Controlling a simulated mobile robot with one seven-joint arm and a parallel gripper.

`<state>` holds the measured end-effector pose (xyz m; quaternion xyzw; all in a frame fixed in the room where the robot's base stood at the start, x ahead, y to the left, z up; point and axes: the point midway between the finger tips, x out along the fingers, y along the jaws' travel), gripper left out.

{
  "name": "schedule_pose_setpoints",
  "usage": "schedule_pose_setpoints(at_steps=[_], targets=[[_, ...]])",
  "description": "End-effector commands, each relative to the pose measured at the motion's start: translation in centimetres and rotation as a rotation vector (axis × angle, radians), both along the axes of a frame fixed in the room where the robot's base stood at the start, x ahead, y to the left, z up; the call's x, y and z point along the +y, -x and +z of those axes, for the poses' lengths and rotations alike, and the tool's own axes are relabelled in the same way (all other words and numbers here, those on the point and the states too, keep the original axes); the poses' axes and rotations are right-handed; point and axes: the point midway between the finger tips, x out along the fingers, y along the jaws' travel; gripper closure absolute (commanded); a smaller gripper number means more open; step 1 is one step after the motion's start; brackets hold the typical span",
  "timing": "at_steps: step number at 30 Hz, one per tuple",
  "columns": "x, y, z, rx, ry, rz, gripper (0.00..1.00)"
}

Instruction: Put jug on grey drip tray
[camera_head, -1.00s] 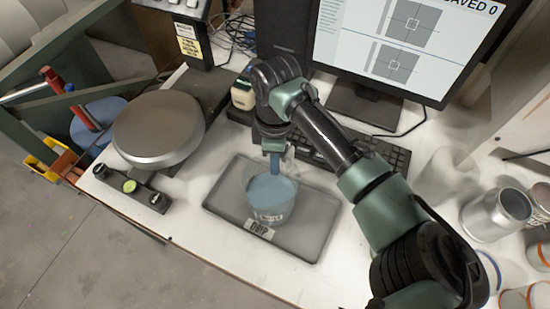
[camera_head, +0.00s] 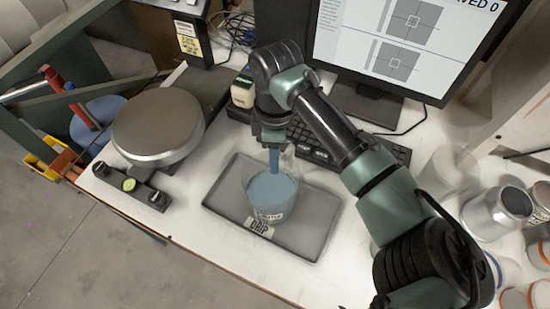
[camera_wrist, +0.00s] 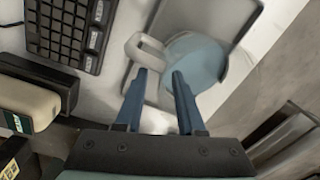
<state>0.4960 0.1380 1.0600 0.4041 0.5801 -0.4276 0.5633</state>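The jug (camera_head: 272,196), clear with blue liquid inside, stands upright on the grey drip tray (camera_head: 318,212), near its middle and DRIP label. In the wrist view the jug (camera_wrist: 197,62) has its pale handle turned toward my gripper, and part of the grey tray (camera_wrist: 222,14) shows behind it. My gripper (camera_head: 274,168) is above the jug's back edge in the head view. In the wrist view its two blue fingers (camera_wrist: 163,73) are apart with an empty gap, their tips just short of the handle. The gripper is open.
A round scale (camera_head: 157,122) stands left of the tray. The keyboard (camera_head: 318,150) and monitor (camera_head: 400,45) are behind it. Metal cans (camera_head: 498,212) and several tubs stand at the right. The table's front edge is close before the tray.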

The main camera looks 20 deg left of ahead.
Motion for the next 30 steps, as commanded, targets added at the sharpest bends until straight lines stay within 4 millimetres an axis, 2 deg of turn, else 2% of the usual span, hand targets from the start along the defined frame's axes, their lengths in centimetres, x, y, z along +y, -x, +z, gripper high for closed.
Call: schedule_pose_setpoints(at_steps=[9, 13, 18, 26, 29, 30], targets=[[0.2, -0.3, 6.7, -0.004, -0.001, 0.002, 0.62], [0.2, -0.4, 8.7, -0.004, -0.001, 0.001, 0.62], [0.2, -0.4, 10.0, 0.000, 0.000, 0.002, 0.62], [0.3, -0.4, 10.3, -0.004, -0.004, 0.001, 0.62], [2.2, -0.9, 10.9, -0.062, -0.071, -0.011, 0.62], [3.8, -1.3, 11.6, -0.112, -0.130, -0.025, 0.62]])
